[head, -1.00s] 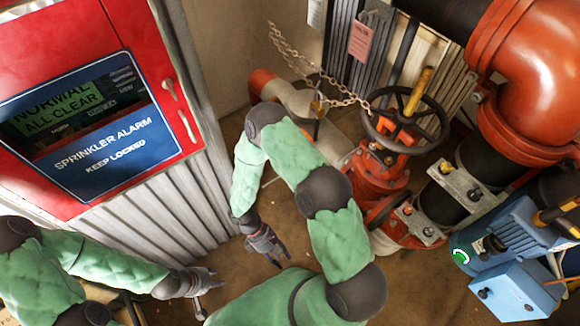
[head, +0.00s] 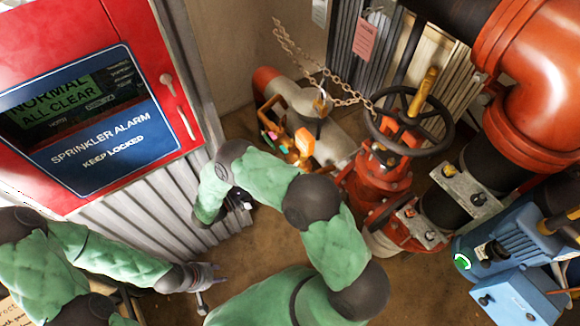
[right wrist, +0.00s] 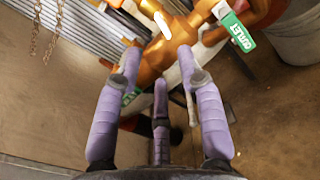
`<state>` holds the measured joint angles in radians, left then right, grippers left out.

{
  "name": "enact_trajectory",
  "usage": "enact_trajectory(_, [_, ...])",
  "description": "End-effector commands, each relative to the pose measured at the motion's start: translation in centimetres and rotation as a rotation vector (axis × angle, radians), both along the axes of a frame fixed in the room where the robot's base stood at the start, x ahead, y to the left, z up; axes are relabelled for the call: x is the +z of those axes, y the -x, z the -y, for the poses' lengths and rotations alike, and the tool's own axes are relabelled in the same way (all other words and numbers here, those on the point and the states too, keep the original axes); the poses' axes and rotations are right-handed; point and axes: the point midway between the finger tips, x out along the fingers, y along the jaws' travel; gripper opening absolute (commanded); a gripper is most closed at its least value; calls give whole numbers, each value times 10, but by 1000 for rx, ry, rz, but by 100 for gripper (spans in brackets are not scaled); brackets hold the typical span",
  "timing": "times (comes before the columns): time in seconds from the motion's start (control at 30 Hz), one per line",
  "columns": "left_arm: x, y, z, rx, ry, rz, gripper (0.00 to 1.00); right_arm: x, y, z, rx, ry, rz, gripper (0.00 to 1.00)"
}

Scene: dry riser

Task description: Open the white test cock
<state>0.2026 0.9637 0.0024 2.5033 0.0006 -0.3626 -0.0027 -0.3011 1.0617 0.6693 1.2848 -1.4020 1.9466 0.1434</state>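An orange-brass valve assembly (right wrist: 180,38) is at the top of the right wrist view, with a green OUTLET tag (right wrist: 238,31). It also shows beside the pale pipe in the head view (head: 304,146), with small coloured tags. A thin pale piece (right wrist: 190,100) lies between the fingers in the right wrist view; I cannot tell whether it is the white test cock. My right gripper (right wrist: 160,68) has its purple fingers spread, tips close to the brass, holding nothing visible. In the head view it is mostly hidden behind my arm. My left gripper (head: 208,284) is open and empty, at lower left.
A red sprinkler alarm cabinet (head: 188,60) is at left above corrugated panels. A chain (head: 296,58) hangs near a black handwheel (head: 446,128) on a red valve (head: 375,180). A blue unit (head: 510,250) is at lower right.

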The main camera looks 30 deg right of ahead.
Motion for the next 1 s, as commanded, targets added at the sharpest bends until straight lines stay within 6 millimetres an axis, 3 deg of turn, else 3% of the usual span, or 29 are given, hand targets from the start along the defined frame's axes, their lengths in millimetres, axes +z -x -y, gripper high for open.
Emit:
enact_trajectory(0.3, [-13, 0, 0, 0, 0, 0, 40, -2, -3, 57, -5, -1, -1, 39])
enact_trajectory(0.5, [-18, 0, 0, 0, 0, 0, 40, -1, -6, 83, -4, -2, -1, 39])
enact_trajectory(0.97, [-19, 0, 0, 0, 0, 0, 40, 0, -7, 94, -1, -2, -1, 39])
enact_trajectory(1.0, [-19, 0, 0, 0, 0, 0, 40, 0, -7, 94, -1, -2, -1, 30])
